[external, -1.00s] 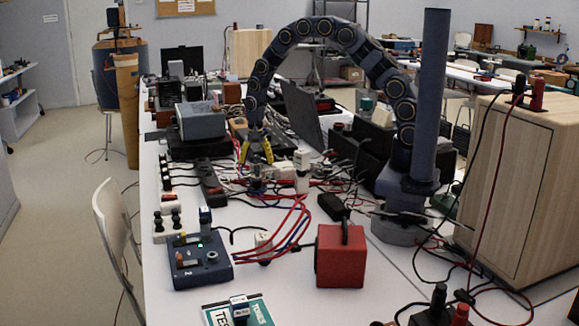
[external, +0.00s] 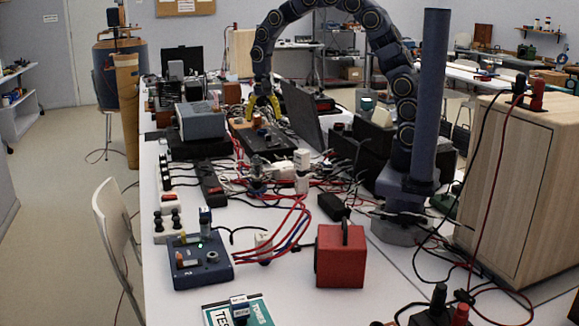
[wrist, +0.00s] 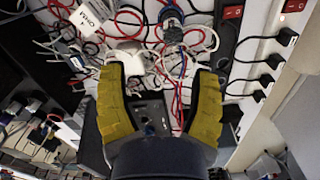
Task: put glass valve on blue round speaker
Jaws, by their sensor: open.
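My gripper (external: 263,108) has yellow fingers spread apart with nothing between them; it hangs above a black box (external: 278,148) at the back of the bench. In the wrist view, my gripper (wrist: 157,72) shows the dark box between and below its fingers, with a small bluish part (wrist: 150,129) on it that I cannot identify. A round blue-rimmed item (wrist: 170,17), perhaps the speaker, sits among wires beyond the fingertips. I cannot make out the glass valve with certainty in either view.
Tangled red, blue and white wires (external: 285,215) cover the bench middle. A black power strip (external: 210,186), grey instrument (external: 200,122) and laptop (external: 303,118) crowd the area. A blue box (external: 200,265) and red box (external: 340,257) stand nearer the front.

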